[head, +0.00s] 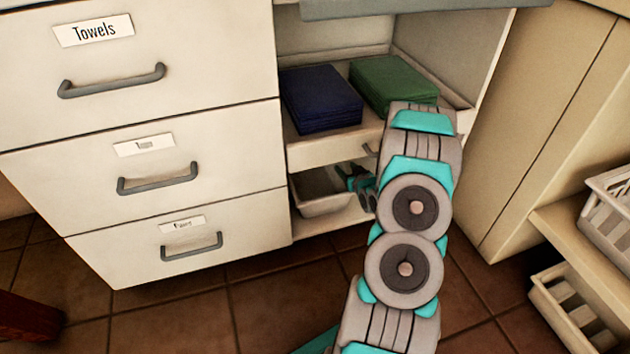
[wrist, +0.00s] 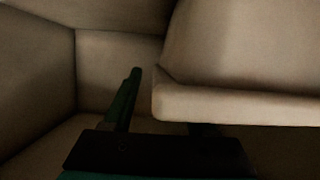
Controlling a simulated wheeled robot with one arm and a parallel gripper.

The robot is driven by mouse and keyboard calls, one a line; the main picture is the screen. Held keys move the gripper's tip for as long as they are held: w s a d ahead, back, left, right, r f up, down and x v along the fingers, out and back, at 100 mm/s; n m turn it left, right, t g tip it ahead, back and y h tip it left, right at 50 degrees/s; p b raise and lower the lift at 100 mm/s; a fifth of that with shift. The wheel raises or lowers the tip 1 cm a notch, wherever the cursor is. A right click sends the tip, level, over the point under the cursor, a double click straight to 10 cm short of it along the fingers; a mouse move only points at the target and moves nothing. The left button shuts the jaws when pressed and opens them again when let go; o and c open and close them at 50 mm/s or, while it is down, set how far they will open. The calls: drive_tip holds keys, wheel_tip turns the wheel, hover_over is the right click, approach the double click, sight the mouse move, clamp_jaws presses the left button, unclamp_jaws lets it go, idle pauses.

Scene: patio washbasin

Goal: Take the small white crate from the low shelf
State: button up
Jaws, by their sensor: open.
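The small white crate (head: 322,204) sits on the low shelf (head: 340,219) inside the open cabinet bay, under the upper shelf. My gripper (head: 350,176) is open and close to the crate's right side in the head view; my arm partly hides this area. In the wrist view the pale crate (wrist: 240,108) fills the right side. One dark finger (wrist: 124,100) stands left of the crate's near corner. The other finger is mostly hidden behind or under the crate's lower edge. I cannot tell whether either finger touches it.
The upper shelf (head: 325,150) holds a dark blue stack (head: 320,98) and a green stack (head: 392,82) just above my forearm. Drawers (head: 150,150) close off the left. Other white crates (head: 572,310) stand on shelving at right. The cabinet's inner wall (wrist: 50,70) is near my gripper.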

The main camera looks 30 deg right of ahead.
drive_tip(key=shift+x, duration=1.25)
drive_tip(key=shift+w+d+f, duration=0.1)
drive_tip(key=shift+w+f, duration=0.05)
clamp_jaws()
